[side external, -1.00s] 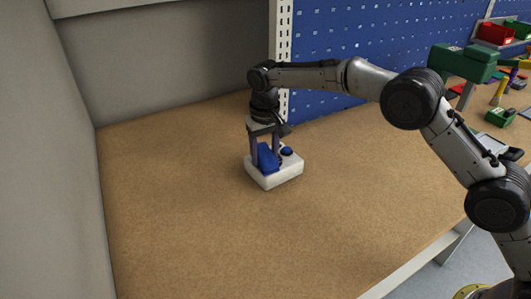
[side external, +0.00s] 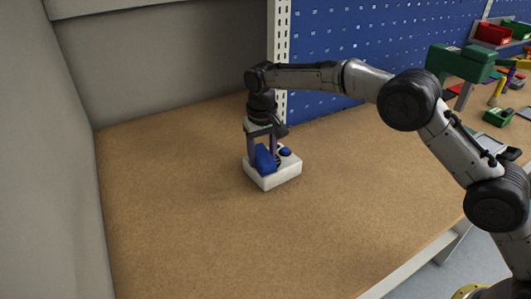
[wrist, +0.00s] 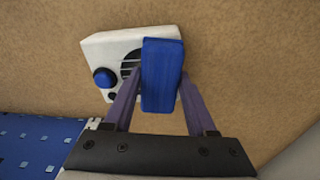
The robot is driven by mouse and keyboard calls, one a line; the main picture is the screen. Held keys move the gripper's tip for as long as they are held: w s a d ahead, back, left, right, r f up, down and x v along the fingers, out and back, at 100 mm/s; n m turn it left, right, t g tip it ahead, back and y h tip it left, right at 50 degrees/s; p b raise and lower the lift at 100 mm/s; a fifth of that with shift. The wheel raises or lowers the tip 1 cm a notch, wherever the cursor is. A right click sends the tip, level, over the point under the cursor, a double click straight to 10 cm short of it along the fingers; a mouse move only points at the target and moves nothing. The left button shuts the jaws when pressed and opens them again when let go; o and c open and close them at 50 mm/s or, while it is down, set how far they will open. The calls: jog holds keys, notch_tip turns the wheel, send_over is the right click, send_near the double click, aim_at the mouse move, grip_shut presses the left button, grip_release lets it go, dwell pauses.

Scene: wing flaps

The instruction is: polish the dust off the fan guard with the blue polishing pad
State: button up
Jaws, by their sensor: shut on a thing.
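The blue polishing pad (wrist: 162,75) is held between the fingers of my gripper (wrist: 155,85), which is shut on it. In the side view my gripper (side external: 263,150) points down with the blue pad (side external: 264,160) over the white box-shaped unit (side external: 276,178). The fan guard (wrist: 130,65) is a dark round grille on the white unit, partly hidden behind the pad and a finger. A blue knob (wrist: 105,78) sits beside the grille. Whether the pad touches the guard I cannot tell. Dust is not clearly visible.
The brown tabletop (side external: 200,230) around the unit is clear. A blue pegboard (side external: 350,40) and a grey wall (side external: 170,55) stand behind. Green and red items, including a red bin (side external: 496,33), sit far right.

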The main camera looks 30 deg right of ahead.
aim_at(279, 161)
jog(key=shift+w+d+f, duration=0.1)
jog(key=shift+d, duration=1.1)
jog(key=shift+a, duration=0.65)
jog(key=shift+s+d, duration=0.25)
jog(key=shift+d, duration=0.3)
jog(key=shift+s+d, duration=0.25)
jog(key=shift+d, duration=0.3)
jog(key=shift+d, duration=0.2)
jog(key=shift+d, duration=0.5)
jog(key=shift+a, duration=1.3)
jog(key=shift+d, duration=1.25)
